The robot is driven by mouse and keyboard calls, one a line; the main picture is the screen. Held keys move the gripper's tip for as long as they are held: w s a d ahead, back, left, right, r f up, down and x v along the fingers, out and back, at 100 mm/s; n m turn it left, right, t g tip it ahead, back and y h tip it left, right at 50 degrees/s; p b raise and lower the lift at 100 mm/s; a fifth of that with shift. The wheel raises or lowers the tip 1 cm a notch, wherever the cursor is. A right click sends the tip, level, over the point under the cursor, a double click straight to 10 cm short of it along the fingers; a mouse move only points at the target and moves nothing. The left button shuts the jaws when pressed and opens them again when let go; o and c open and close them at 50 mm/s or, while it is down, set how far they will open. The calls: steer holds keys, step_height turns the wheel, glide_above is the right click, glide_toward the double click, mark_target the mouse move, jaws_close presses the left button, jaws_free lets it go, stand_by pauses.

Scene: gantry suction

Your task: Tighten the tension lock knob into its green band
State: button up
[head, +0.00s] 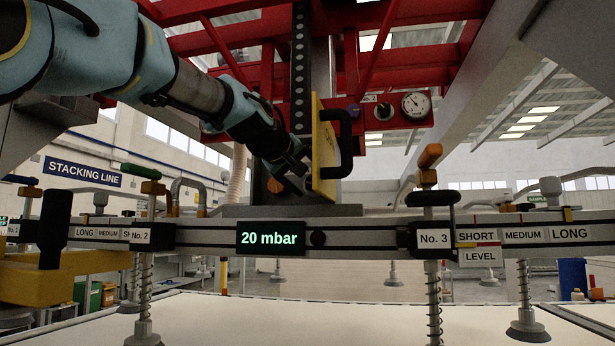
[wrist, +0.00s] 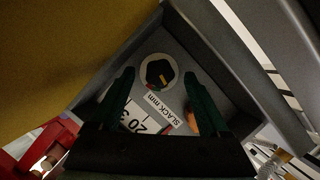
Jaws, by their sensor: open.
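In the wrist view a dark knob (wrist: 160,73) with a yellow pointer mark sits on a pale round dial (wrist: 144,80) inside a grey recess. Small patches of green and red show at the dial's lower edge; the pointer's place against the green band is too small to tell. My gripper (wrist: 160,76) is open, its two dark green fingers on either side of the knob and apart from it. In the head view my gripper (head: 293,168) is beside a yellow plate (head: 324,150) with a black handle (head: 345,145). The knob is hidden there.
A white label reading "SLACK mm" (wrist: 160,109) lies below the knob, with an orange piece (wrist: 192,122) by the right finger. Grey walls enclose the recess. A grey beam with a "20 mbar" display (head: 270,239) runs below my gripper; a red frame (head: 230,50) is above.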

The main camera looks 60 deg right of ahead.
steer(key=shift+d, duration=0.1)
steer(key=shift+c, duration=0.4)
jaws_close()
